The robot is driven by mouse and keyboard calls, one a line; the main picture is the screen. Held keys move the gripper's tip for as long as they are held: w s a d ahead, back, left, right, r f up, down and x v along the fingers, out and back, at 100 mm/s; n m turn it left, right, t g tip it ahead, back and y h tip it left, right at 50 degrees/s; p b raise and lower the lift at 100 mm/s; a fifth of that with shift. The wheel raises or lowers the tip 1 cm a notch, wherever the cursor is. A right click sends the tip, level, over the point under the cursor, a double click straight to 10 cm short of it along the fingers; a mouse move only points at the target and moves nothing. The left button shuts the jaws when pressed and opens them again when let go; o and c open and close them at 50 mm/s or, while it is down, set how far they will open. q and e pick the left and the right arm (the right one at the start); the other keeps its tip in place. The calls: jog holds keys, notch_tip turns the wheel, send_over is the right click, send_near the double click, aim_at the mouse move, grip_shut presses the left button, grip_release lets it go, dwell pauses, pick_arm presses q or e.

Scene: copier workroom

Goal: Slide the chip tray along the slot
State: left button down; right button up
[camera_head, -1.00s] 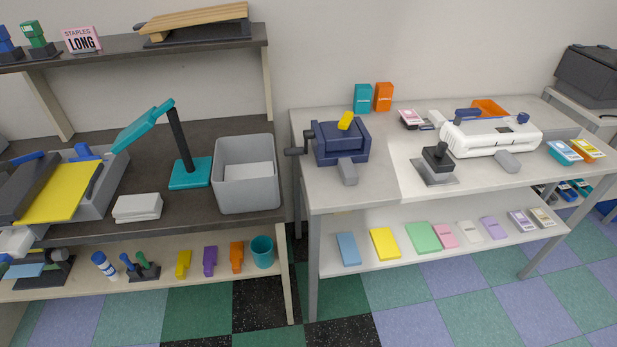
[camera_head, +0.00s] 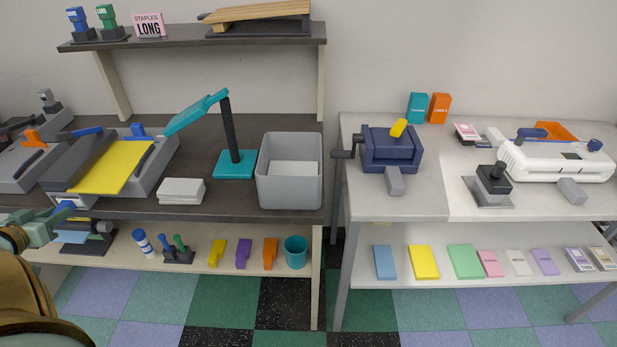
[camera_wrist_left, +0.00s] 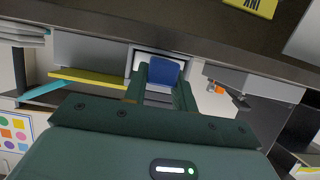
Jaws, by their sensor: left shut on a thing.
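The grey punch machine (camera_head: 160,170) with yellow paper on top stands on the dark left worktop. A pale-framed slot (camera_head: 60,199) is low in its front; it also shows in the left wrist view (camera_wrist_left: 137,60). A blue piece (camera_wrist_left: 166,70), apparently the chip tray's front or grip, sits at this slot. My left gripper (camera_head: 62,209) comes in from the left edge. In the left wrist view its two green fingers (camera_wrist_left: 162,80) are on either side of the blue piece, shut on it. The rest of the tray is hidden. My right gripper is not in view.
The dark worktop edge (camera_head: 230,216) runs just below the slot. A lower shelf (camera_head: 190,257) with several small items lies beneath. A white paper stack (camera_head: 182,191), teal lamp (camera_head: 235,164) and grey bin (camera_head: 290,195) stand to the right.

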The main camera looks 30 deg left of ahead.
pick_arm(q)
jog(key=shift+w+f, duration=0.1)
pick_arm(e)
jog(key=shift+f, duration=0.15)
pick_arm(q)
jog(key=c, duration=0.7)
grip_release()
jog(key=p+v, duration=0.5)
jog(key=v, duration=1.1)
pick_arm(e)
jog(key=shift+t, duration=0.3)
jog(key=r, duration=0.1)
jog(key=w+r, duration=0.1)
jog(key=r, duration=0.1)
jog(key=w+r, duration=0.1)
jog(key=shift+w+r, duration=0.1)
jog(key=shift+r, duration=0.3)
